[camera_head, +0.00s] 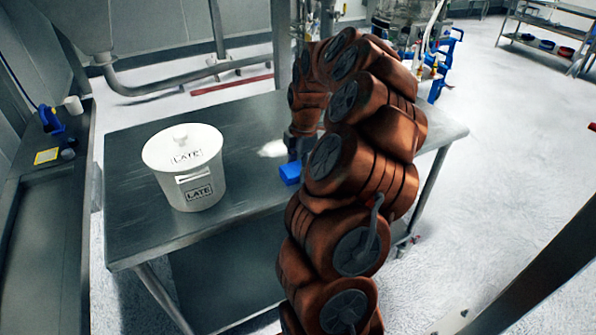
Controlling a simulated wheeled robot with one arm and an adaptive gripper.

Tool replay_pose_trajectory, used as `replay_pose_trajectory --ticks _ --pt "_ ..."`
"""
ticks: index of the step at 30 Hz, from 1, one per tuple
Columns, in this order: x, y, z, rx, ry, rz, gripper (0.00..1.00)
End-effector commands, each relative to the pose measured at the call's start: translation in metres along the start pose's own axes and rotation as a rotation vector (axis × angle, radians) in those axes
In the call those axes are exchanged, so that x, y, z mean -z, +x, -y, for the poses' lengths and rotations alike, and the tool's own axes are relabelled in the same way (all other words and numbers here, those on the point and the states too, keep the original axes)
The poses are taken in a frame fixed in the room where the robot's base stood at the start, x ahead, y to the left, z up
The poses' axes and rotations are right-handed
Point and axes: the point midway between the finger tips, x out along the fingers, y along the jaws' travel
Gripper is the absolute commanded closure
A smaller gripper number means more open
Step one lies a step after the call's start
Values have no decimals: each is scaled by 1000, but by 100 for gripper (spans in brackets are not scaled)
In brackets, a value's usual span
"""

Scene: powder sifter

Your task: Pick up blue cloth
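The blue cloth (289,174) is a small bright blue block-like shape on the metal table, right of the white bucket. Its right side is partly hidden behind my arm. My gripper (293,156) is a small dark shape at the end of my copper-coloured arm, pointing down just above and behind the cloth. Its fingers are too small and too hidden to tell whether they are open or shut, or whether they touch the cloth.
A white lidded bucket (186,168) marked "LATE" stands on the metal table (136,222). White powder (272,148) lies near my gripper. Machinery with blue handles (437,88) stands behind my arm. A dark counter (48,215) runs along the left. The table's front left is clear.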

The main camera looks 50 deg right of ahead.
Motion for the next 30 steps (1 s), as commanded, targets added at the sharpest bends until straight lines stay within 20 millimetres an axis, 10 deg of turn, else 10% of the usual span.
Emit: replay_pose_trajectory --ticks 7,30 --pt "0 0 0 0 0 0 68" --pt "4 -35 1 -1 -1 0 68"
